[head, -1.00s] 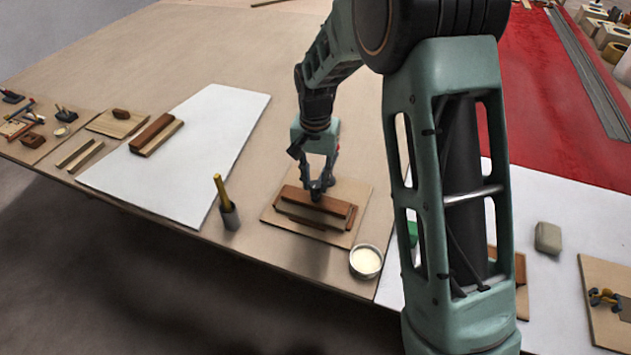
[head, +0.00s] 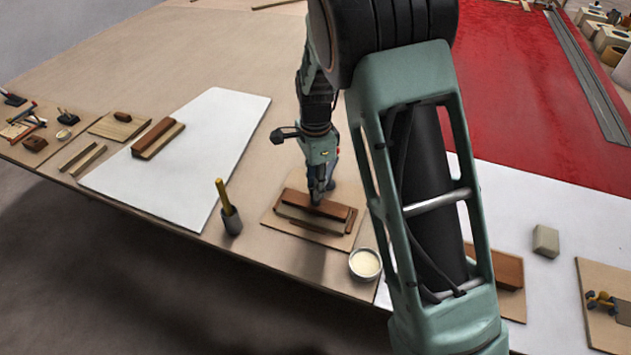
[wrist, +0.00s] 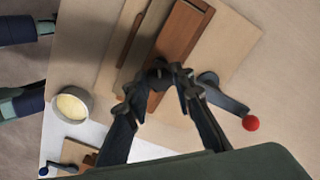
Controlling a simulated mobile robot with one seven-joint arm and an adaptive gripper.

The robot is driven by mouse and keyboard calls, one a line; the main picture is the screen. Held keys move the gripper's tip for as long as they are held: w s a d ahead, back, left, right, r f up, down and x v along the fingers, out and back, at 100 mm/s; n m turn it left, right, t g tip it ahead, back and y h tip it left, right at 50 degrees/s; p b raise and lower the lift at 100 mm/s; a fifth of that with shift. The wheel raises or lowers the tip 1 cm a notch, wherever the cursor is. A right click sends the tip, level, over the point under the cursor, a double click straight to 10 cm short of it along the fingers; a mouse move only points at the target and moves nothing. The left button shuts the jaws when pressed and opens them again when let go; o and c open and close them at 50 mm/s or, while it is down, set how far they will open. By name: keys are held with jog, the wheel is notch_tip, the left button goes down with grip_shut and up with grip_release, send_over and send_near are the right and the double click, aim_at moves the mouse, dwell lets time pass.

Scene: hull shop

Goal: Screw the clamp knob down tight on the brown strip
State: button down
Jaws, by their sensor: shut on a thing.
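The brown strip (head: 335,208) lies along a paler strip on a square wooden board (head: 272,218). In the wrist view the brown strip (wrist: 184,38) runs diagonally, with its lower part behind my fingers. My gripper (head: 317,197) points down over the middle of the strip. In the wrist view my gripper (wrist: 165,75) is shut on the small dark clamp knob (wrist: 158,72), which is mostly hidden by the fingertips. A dark lever with a red ball end (wrist: 251,123) shows beside the right finger. I cannot tell whether the knob touches the strip.
A bowl of pale contents (head: 365,263) stands at the board's front right corner. A grey cup with a yellow-handled tool (head: 231,220) stands left of the board. A white sheet (head: 190,150) lies further left. A greenish block (head: 546,241) sits at the right.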

jog(key=m+p, duration=0.2)
jog(key=m, duration=0.2)
jog(key=shift+r+m, duration=0.15)
jog(key=shift+m, duration=0.15)
jog(key=shift+m+p, duration=1.2)
jog(key=shift+m, duration=1.1)
jog(key=c, duration=1.7)
grip_release()
jog(key=shift+o, duration=0.2)
notch_tip(320, 180, up, 12)
jog(key=shift+d, duration=0.1)
